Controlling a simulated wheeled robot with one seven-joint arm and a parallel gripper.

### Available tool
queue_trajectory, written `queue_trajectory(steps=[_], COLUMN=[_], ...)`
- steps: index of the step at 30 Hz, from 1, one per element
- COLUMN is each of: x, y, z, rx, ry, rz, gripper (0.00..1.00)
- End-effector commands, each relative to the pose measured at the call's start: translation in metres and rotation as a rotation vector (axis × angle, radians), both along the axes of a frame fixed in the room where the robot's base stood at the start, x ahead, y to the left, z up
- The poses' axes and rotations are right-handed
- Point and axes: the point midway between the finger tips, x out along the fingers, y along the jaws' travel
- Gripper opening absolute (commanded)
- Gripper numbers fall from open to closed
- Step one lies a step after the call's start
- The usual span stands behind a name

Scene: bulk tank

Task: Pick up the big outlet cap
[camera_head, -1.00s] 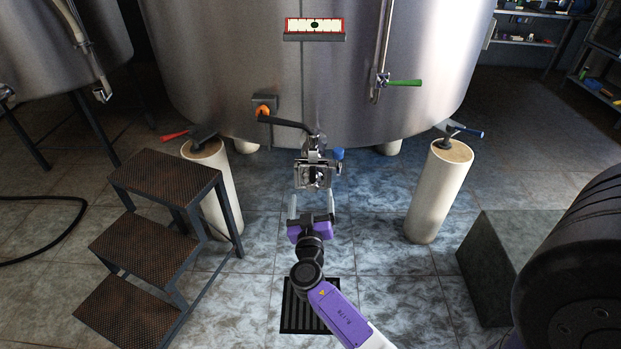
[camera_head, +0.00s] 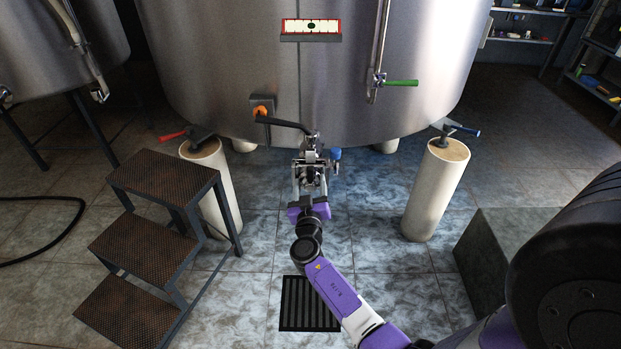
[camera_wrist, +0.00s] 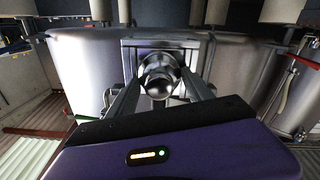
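The metal outlet of the tank (camera_head: 308,158) sticks out low at the tank's front. The big outlet cap looks like the shiny rounded metal piece (camera_wrist: 160,78) at its end, in the middle of the wrist view. My gripper (camera_head: 310,186) is right in front of the outlet. In the wrist view the two fingers of my gripper (camera_wrist: 160,90) stand apart, one on each side of the cap. They look open, and I cannot tell whether either one touches it. The purple gripper body hides the lower part of that view.
The big steel tank (camera_head: 400,60) fills the back. A white post (camera_head: 438,190) with a blue-handled fitting stands right of the outlet. Brown steps (camera_head: 150,250) stand at the left. A floor grate (camera_head: 300,305) lies below my arm, and a dark block (camera_head: 500,250) is at the right.

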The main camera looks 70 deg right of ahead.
Motion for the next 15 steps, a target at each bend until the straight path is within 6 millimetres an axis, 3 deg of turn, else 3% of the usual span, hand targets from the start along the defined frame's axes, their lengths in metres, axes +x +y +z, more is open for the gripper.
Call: queue_trajectory(steps=[1,5,15], x=[0.0,0.0003,0.0005], y=[0.0002,-0.0001,0.0], z=[0.0001,0.0014,0.0066], rx=[0.0,-0.002,-0.003], ry=[0.0,-0.001,-0.001], rz=[0.0,0.0,0.0], gripper=[0.22,0.0,0.0])
